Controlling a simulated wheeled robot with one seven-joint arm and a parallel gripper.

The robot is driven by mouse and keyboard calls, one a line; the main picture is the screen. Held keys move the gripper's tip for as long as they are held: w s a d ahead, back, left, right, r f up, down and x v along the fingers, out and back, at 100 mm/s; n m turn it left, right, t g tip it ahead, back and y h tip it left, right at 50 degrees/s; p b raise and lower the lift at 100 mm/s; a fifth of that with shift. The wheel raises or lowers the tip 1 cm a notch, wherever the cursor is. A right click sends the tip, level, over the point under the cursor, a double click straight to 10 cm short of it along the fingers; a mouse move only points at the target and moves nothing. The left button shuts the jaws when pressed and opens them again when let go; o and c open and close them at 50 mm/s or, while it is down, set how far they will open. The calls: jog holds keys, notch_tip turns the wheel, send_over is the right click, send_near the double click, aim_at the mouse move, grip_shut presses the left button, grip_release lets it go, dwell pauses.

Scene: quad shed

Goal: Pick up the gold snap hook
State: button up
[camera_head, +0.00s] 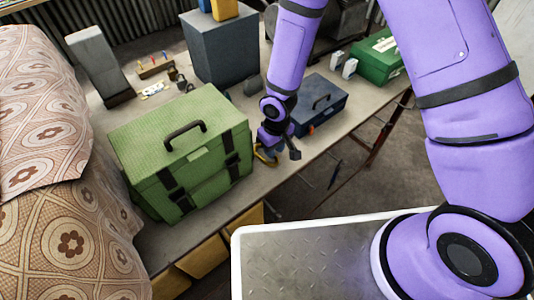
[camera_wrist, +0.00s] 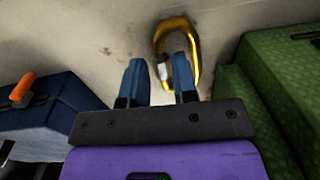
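The gold snap hook (camera_wrist: 193,46) lies on the worn, light-coloured bench top (camera_wrist: 100,30), just beyond my fingertips in the wrist view. It is a gold loop with a small silver-white part at its lower left. In the head view a bit of the hook (camera_head: 264,157) shows beside my gripper (camera_head: 277,148), between the green case and the blue box. In the wrist view my gripper (camera_wrist: 158,78) is open, with a gap between its two blue fingers. The right finger overlaps the lower part of the hook in the picture. I cannot tell whether they touch.
The green case (camera_head: 150,130) stands close on one side and the dark blue toolbox (camera_head: 318,98) on the other. The blue toolbox has an orange latch in the wrist view (camera_wrist: 22,86). A grey box (camera_head: 222,50) and a green first-aid box (camera_head: 375,60) stand farther back.

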jog(key=shift+f, duration=0.6)
jog(key=shift+c, duration=0.3)
grip_shut()
jog(key=shift+r, duration=0.15)
notch_tip(320, 180, up, 18)
